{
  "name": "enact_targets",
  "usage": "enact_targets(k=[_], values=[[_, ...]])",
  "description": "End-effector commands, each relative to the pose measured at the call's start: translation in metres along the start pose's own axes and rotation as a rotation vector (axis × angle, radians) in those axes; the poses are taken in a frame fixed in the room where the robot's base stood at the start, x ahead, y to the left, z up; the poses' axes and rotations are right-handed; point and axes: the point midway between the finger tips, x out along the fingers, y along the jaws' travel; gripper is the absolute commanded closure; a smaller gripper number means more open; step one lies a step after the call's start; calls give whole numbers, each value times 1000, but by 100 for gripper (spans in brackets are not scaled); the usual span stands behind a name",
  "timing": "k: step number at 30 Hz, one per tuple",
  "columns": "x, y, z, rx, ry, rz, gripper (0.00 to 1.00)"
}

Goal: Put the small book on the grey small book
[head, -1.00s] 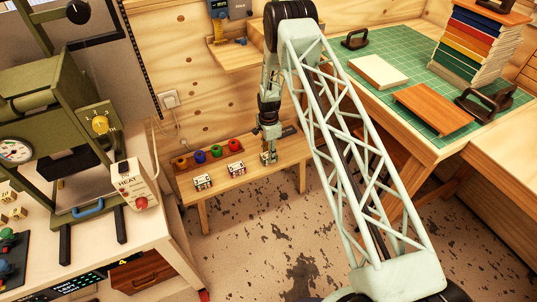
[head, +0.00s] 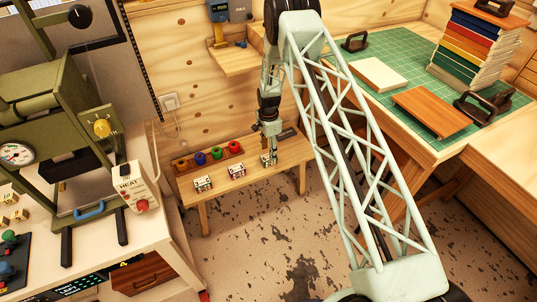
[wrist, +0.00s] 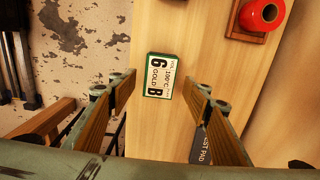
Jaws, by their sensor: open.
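A small book (wrist: 161,75) with a green edge and a white label reading "VOL 6 GOLD B 100°C" lies on the low wooden bench in the wrist view. My gripper (wrist: 161,92) is open, with one finger on each side of the book and gaps between. In the head view, my gripper (head: 268,159) is low over the right part of the bench and partly hides that book. Two more small white-labelled books, a left one (head: 203,184) and a middle one (head: 237,171), stand to its left. I cannot tell which book is grey.
Foil rolls in a rack line the bench's back edge, including a red roll (head: 234,148); it also shows in the wrist view (wrist: 262,14). A dark test pad (wrist: 219,143) lies by my right finger. The green press (head: 55,110) stands left; a green-matted table (head: 400,65) stands right.

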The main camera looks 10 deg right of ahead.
Motion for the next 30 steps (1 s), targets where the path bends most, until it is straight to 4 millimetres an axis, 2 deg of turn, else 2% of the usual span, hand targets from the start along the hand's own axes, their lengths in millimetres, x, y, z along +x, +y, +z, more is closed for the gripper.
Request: enact_targets(k=[6, 12, 30], values=[[-26, 0, 0, 0, 0, 0, 55], [-38, 0, 0, 0, 0, 0, 55], [-41, 0, 0, 0, 0, 0, 55]])
